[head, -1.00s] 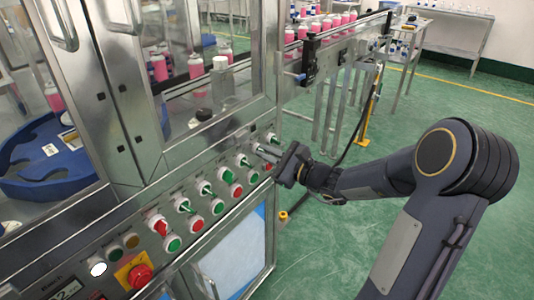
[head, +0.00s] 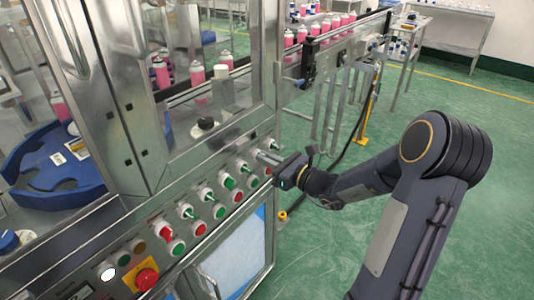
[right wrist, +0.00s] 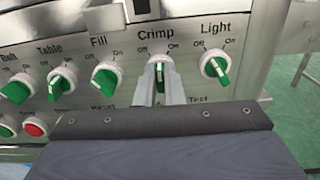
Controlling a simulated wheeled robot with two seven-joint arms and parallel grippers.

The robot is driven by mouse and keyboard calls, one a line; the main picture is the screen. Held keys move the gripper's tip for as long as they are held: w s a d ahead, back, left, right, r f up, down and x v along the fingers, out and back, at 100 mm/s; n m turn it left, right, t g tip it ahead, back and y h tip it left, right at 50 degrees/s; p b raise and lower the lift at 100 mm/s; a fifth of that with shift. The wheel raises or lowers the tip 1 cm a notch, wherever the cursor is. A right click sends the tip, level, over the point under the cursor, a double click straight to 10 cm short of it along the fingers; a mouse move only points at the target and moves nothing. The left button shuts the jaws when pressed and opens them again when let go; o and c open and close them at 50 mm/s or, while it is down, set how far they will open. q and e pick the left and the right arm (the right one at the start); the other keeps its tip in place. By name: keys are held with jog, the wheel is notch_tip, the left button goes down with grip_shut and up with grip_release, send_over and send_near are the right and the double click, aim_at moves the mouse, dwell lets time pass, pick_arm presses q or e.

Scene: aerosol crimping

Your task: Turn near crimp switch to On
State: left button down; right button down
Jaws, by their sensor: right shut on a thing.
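The crimp switch (right wrist: 160,71) is a green knob in a white collar under the "Crimp" label, with Off at its upper left and On at its upper right. My right gripper (right wrist: 161,88) has its two metal fingers on either side of the knob and is shut on it. The visible part of the knob looks about upright; the fingers hide much of it. In the head view my right gripper (head: 266,157) reaches the panel's far end and covers the crimp switch. My left gripper is not in view.
The light switch (right wrist: 215,66) is close to the right; the fill switch (right wrist: 107,75) is to the left. Green and red push buttons (head: 237,195) sit below the switch row. A conveyor (head: 345,35) with pink bottles stands behind. The green floor at right is open.

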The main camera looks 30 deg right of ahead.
jog(key=shift+d+m+p, duration=0.1)
jog(key=shift+m+p, duration=2)
jog(key=shift+m, duration=0.7)
jog(key=c, duration=1.5)
grip_release()
jog(key=shift+c, duration=0.2)
jog(key=v, duration=0.7)
jog(key=shift+s+d, duration=0.15)
jog(key=shift+s, duration=0.15)
